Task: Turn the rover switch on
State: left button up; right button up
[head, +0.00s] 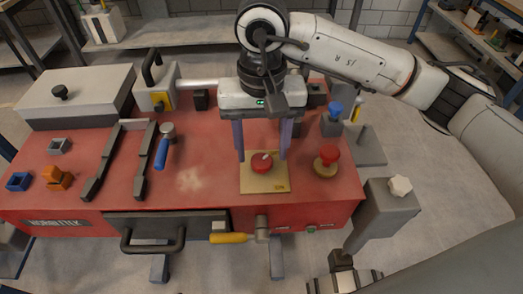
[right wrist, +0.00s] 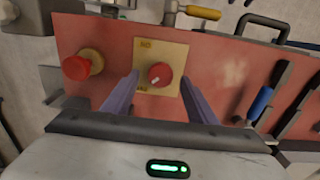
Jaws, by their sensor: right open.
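The rover switch is a round red knob (head: 262,163) with a white pointer mark, on a tan plate (head: 250,185) on the red bench top. In the right wrist view the knob (right wrist: 159,75) shows between my fingers, its mark toward the lower left. A label, seemingly ON upside down, is at the plate's upper left there; another, unreadable, is by the lower edge. My right gripper (head: 262,157) points down over the plate, open, with one purple finger on each side of the knob. I cannot tell whether the fingers touch it. My left gripper is not in view.
A red mushroom button (head: 328,155) stands close right of the plate. A blue knob (head: 336,108) is behind it. A yellow-handled lever (head: 232,238) is on the front edge. A blue-handled tool (head: 162,153) and black rails (head: 118,160) are left. Bare red surface lies between.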

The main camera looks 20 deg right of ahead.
aim_at(262, 165)
jog(key=shift+f, duration=1.1)
jog(key=c, duration=1.1)
jog(key=shift+o, duration=0.2)
